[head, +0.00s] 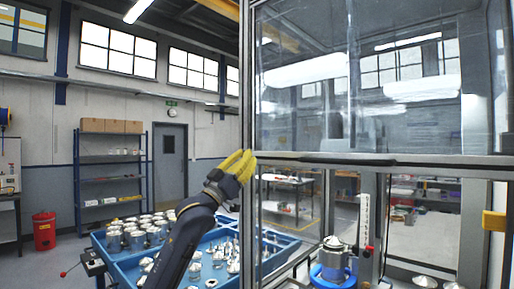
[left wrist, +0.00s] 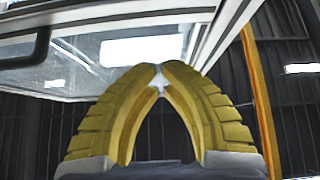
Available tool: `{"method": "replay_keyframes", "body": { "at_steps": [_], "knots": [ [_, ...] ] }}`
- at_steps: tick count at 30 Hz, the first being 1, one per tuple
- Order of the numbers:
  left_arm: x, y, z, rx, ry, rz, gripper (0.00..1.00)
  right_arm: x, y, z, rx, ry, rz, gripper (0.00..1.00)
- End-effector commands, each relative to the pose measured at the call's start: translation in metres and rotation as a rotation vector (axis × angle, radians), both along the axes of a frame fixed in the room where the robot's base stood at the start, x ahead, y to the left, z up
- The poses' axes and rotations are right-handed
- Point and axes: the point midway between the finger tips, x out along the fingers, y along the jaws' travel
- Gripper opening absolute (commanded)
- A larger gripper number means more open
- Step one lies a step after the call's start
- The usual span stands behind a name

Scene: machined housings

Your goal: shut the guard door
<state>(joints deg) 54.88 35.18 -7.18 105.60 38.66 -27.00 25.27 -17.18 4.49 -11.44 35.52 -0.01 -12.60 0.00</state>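The guard door (head: 400,100) is a clear framed panel in the upper part of the machine front. Its lower rail (head: 385,160) runs across at mid height, and the space below it looks open. My left gripper (head: 246,162) is at the left end of this rail, close to the upright post; I cannot tell whether it touches. In the left wrist view its yellow ribbed fingers (left wrist: 159,75) meet at the tips, with no held object clear between them. A pale frame and clear panel (left wrist: 110,55) show beyond them. My right gripper is not in view.
Below the rail stand a metal housing with a blue ring (head: 332,262) and a white scale strip (head: 364,222). A blue tray (head: 112,262) of metal parts lies left of the machine. A yellow part (head: 494,221) sits on the right post.

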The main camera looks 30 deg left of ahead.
Motion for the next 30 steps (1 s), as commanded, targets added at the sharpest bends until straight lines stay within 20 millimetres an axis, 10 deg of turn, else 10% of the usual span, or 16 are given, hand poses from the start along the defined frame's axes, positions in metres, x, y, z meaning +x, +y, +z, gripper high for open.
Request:
{"method": "replay_keyframes", "body": {
  "at_steps": [25, 30],
  "knots": [
    [0.067, -0.016, 0.074, 0.008, -0.003, 0.020, 0.00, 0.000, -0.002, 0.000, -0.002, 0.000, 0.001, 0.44],
    [0.071, -0.017, 0.063, 0.011, -0.001, 0.020, 0.00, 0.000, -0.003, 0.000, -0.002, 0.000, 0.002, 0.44]
  ]
}}
